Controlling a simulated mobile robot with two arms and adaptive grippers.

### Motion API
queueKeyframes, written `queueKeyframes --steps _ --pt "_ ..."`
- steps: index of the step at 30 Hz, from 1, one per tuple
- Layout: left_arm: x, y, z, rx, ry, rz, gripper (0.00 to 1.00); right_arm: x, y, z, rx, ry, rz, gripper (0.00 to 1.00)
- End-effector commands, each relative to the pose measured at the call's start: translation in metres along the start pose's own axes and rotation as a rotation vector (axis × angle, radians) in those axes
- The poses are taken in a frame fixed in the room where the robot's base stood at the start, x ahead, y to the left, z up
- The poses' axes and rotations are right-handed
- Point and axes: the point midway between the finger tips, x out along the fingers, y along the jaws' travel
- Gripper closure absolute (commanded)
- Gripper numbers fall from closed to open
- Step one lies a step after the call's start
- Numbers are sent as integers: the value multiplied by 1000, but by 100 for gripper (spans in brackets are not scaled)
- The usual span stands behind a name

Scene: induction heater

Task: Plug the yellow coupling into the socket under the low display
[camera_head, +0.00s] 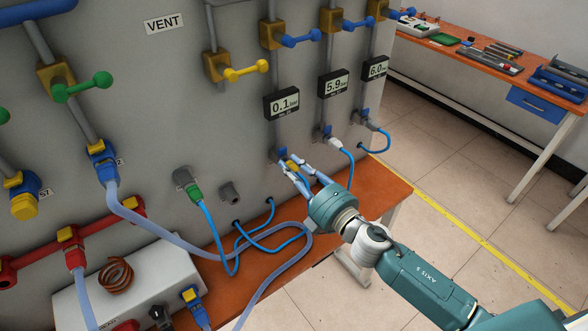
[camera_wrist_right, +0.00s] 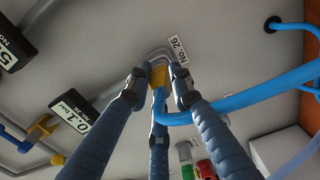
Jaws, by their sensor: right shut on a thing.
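The low display (camera_head: 281,104) reads 0.1 and hangs on the grey panel. Its socket (camera_head: 276,155) is below it at the end of a pipe, partly hidden by my fingers. My right gripper (camera_head: 292,166) is shut around the yellow coupling (camera_head: 293,164), just in front of this socket. In the right wrist view the yellow coupling (camera_wrist_right: 158,77) sits between my three fingers, its end at a grey bent fitting (camera_wrist_right: 152,54). I cannot tell whether it is seated or only touching. A blue hose (camera_wrist_right: 240,99) leads from it. My left gripper is not in view.
Displays reading 5.9 (camera_head: 334,83) and 6.0 (camera_head: 375,68) hang to the right, with hoses plugged in below them. A yellow valve handle (camera_head: 246,72) is above left. Loose blue hoses (camera_head: 222,250) loop over the orange bench (camera_head: 392,186). A green-collared plug (camera_head: 188,184) sits left.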

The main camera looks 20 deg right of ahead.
Motion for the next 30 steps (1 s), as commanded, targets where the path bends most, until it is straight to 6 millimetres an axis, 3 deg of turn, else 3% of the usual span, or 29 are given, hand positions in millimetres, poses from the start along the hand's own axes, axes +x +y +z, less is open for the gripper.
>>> queueKeyframes --steps 5,6,9,20,23,30 --pt "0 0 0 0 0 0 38 3 1 0 0 1 1 100" --pt "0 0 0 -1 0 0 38 3 1 0 0 1 1 77" --pt "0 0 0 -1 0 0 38 3 0 0 0 1 1 57" --pt "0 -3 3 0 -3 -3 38 0 -1 0 1 0 -1 57" --pt "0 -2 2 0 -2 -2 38 -10 -2 -1 2 0 -2 57" --pt "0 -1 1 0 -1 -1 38 -56 -2 -1 3 0 -3 57"
